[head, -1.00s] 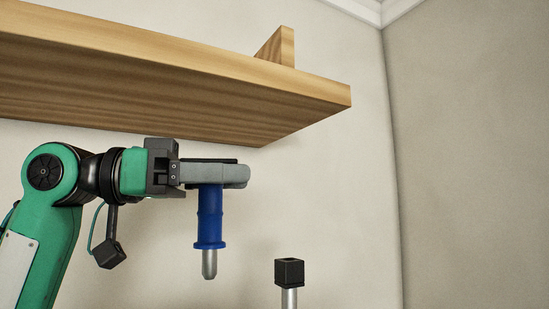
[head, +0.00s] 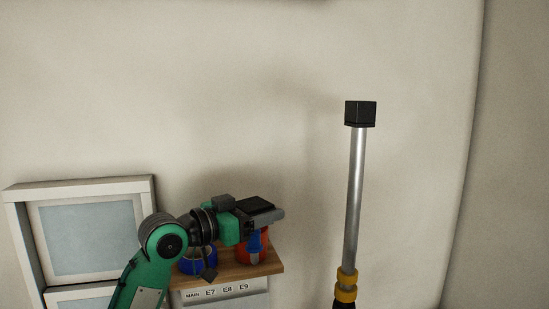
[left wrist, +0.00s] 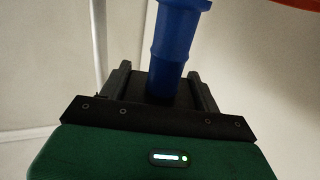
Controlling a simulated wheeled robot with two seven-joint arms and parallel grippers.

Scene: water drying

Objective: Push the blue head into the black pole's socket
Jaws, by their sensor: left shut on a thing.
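The blue head (head: 254,243) hangs from my left gripper (head: 266,212) in the head view, its metal pin pointing down. My left gripper is shut on it; the fingers hide its top. In the left wrist view, the blue head (left wrist: 172,50) stands out between the fingers. The pole (head: 355,200) is upright to the right of the gripper, with a silver shaft, yellow collars and a black square socket (head: 360,113) on top. The socket is higher in the picture than the blue head and clearly apart from it. The socket's opening is not visible. My right gripper is not in view.
Behind my left gripper is a small wooden shelf (head: 232,276) with an orange-red object (head: 270,255) and a blue round object (head: 198,264) on it. A label strip (head: 222,291) is below. A white-framed window (head: 88,236) is at left. The wall around the socket is bare.

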